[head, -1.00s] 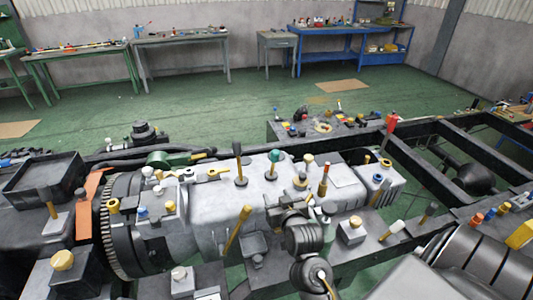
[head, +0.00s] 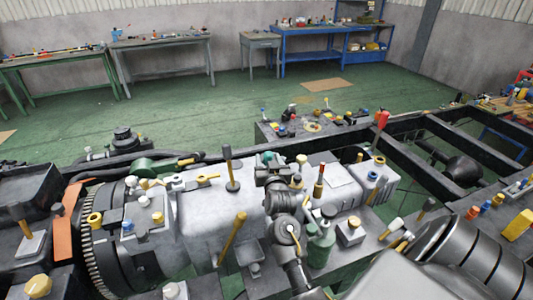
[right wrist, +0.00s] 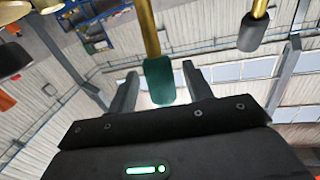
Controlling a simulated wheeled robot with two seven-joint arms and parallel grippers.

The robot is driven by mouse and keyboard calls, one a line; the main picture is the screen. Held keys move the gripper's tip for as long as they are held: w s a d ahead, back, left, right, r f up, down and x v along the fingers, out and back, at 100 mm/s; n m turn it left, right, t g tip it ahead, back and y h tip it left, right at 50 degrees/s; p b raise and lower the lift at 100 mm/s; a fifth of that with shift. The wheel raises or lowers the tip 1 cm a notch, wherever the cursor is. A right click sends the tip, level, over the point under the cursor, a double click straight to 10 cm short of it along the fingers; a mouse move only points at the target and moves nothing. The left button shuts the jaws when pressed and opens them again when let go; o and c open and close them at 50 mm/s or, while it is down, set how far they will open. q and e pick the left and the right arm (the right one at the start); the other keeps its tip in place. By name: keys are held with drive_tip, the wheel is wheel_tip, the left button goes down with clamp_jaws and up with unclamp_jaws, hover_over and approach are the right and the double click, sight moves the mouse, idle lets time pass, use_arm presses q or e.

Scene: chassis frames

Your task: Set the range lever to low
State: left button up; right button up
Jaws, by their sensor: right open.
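Several levers stand on the grey gearbox (head: 200,210). One has a teal-green knob (head: 267,157), and I take it for the range lever, though no label is readable. My right gripper (head: 272,168) is beside this knob, partly hidden by my own wrist. In the right wrist view, the green knob (right wrist: 160,82) on its brass rod lies between the two spread fingers of my right gripper (right wrist: 160,85). The fingers stand apart from it on both sides. The lever's base is hidden. My left gripper is not in view.
A black-topped lever (head: 230,168) stands just left, and a brown-and-gold one (head: 319,182) just right. A slanted yellow handle (head: 232,238) and a green bottle-like part (head: 320,245) are near my arm. A parts-covered bench (head: 270,132) stands behind.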

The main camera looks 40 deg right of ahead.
drive_tip(key=shift+x, duration=1.45)
clamp_jaws()
